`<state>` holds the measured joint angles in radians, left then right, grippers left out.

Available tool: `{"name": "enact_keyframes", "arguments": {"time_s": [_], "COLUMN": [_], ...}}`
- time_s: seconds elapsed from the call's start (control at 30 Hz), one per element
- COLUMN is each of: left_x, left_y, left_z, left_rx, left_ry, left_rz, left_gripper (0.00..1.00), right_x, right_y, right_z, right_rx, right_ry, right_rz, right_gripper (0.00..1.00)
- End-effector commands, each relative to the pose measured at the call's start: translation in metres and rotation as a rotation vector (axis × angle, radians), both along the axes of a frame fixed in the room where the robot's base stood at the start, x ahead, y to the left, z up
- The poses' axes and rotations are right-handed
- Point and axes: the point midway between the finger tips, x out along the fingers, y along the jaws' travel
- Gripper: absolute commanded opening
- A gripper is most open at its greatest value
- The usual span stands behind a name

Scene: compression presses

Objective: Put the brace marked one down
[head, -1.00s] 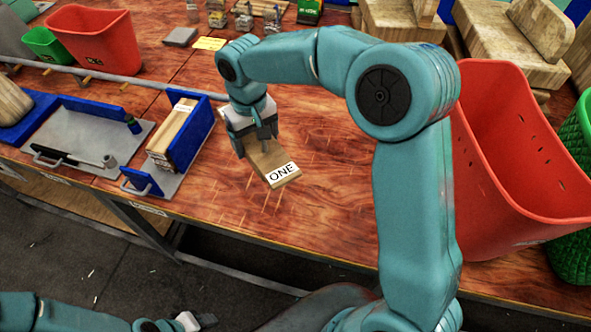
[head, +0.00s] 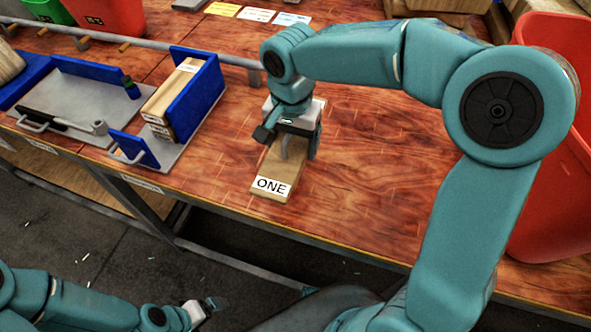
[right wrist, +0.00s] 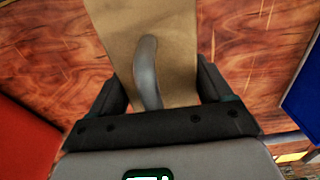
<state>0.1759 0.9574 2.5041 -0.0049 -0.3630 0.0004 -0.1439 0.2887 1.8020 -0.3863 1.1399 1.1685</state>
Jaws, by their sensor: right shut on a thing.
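The brace marked ONE (head: 272,187) is a flat wooden block with a white label at its near end. It lies level on or just above the bare table; I cannot tell whether it touches. My right gripper (head: 287,148) is over its far part and shut on it. In the right wrist view, the brace (right wrist: 180,60) runs between the black fingers of the gripper (right wrist: 165,100), with a curved grey handle on top. The gripper hides the brace's far end in the head view. My left gripper (head: 205,309) is low at the bottom left, away from the table, its jaws too small to judge.
A blue-walled press (head: 207,92) holding wooden pieces stands left of the brace on the wooden table (head: 370,200). A red bin (head: 555,190) stands at the right. Several label cards lie behind.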

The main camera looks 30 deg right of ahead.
Motion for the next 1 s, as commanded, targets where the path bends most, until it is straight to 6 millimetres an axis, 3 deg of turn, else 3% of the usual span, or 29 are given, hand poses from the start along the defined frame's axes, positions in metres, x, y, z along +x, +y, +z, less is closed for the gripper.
{"name": "enact_keyframes", "arguments": {"time_s": [0.1, 0.2, 0.37, 0.6, 1.0], "left_x": [0.0, -0.001, 0.0, 0.0, 0.0], "left_y": [0.0, 0.0, 0.0, 0.0, 0.0], "left_z": [-0.005, -0.006, -0.007, -0.011, -0.015], "left_rx": [0.0, 0.0, 0.0, 0.0, 0.0], "left_ry": [0.001, 0.001, 0.001, 0.001, 0.001], "left_rz": [0.0, 0.0, 0.0, 0.0, 0.0], "left_gripper": [1.0, 1.0, 1.0, 1.0, 1.0], "right_x": [0.0, 0.001, 0.003, 0.003, 0.003], "right_y": [-0.001, 0.0, 0.0, 0.0, 0.0], "right_z": [-0.034, -0.052, -0.065, -0.102, -0.109], "right_rx": [0.0, 0.0, 0.0, 0.0, 0.001], "right_ry": [0.004, 0.001, -0.001, 0.0, -0.002], "right_rz": [0.001, 0.001, 0.0, 0.0, 0.001], "right_gripper": [0.1, 0.1, 0.1, 0.1, 0.1]}}
